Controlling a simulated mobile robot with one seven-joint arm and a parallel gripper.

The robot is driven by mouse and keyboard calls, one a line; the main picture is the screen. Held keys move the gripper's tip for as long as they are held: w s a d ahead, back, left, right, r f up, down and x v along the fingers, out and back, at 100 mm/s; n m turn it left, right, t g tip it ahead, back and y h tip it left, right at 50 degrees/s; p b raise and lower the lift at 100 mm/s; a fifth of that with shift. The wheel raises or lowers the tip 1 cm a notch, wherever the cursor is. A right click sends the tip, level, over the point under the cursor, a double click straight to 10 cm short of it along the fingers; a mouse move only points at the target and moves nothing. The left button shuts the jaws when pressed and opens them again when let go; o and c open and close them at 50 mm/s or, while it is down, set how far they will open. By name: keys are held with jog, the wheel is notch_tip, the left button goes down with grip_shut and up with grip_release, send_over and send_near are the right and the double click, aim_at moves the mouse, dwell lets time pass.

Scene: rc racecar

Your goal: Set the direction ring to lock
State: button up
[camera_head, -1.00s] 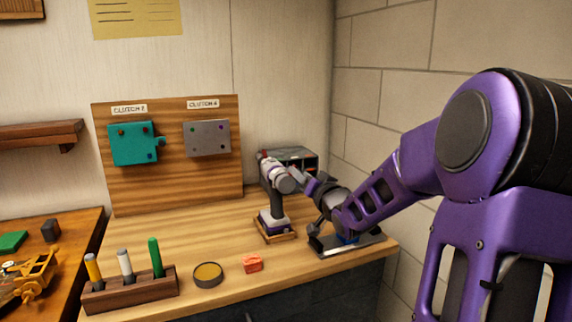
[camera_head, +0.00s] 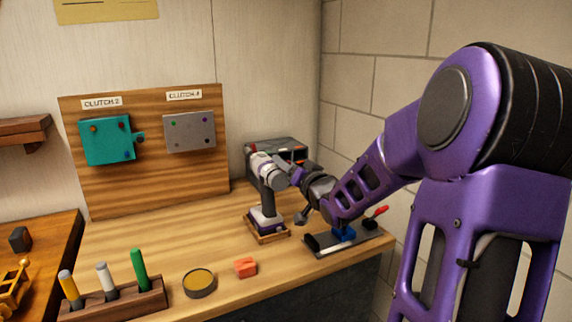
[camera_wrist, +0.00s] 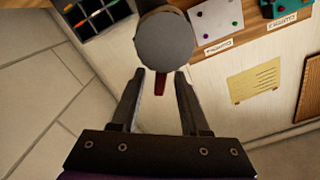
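A drill-like tool (camera_head: 264,200) stands upright on a small wooden stand on the bench, with a grey and white cylindrical head (camera_head: 266,172). In the wrist view its round grey end (camera_wrist: 164,42) fills the space just beyond my fingertips. My gripper (camera_wrist: 159,75) is open, its two dark fingers apart. A dark red piece (camera_wrist: 160,85) shows between the fingertips; I cannot tell whether it belongs to the ring. No contact is clear. In the head view my wrist is close at the right of the tool's head. I cannot make out any ring markings.
A clamp plate (camera_head: 348,240) with blue and red parts lies under my forearm. A dark compartment box (camera_head: 277,149) stands behind the tool. A red block (camera_head: 245,268), round tin (camera_head: 199,283) and marker holder (camera_head: 112,300) are at the front. The bench's left middle is clear.

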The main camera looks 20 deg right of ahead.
grip_shut()
jog(key=shift+a, duration=0.1)
jog(key=shift+a+r+n+b, duration=0.1)
jog(key=shift+a+n+b, duration=0.25)
jog(key=shift+n+b, duration=0.5)
jog(key=shift+a+r+n+b, duration=0.1)
jog(key=shift+a+n+b, duration=0.4)
jog(key=shift+n, duration=0.6)
jog(key=shift+a+r+n+b, duration=0.1)
jog(key=shift+a+n+b, duration=0.1)
jog(key=shift+n+b, duration=0.7)
jog(key=shift+o, duration=0.2)
grip_release()
jog(key=shift+s, duration=0.1)
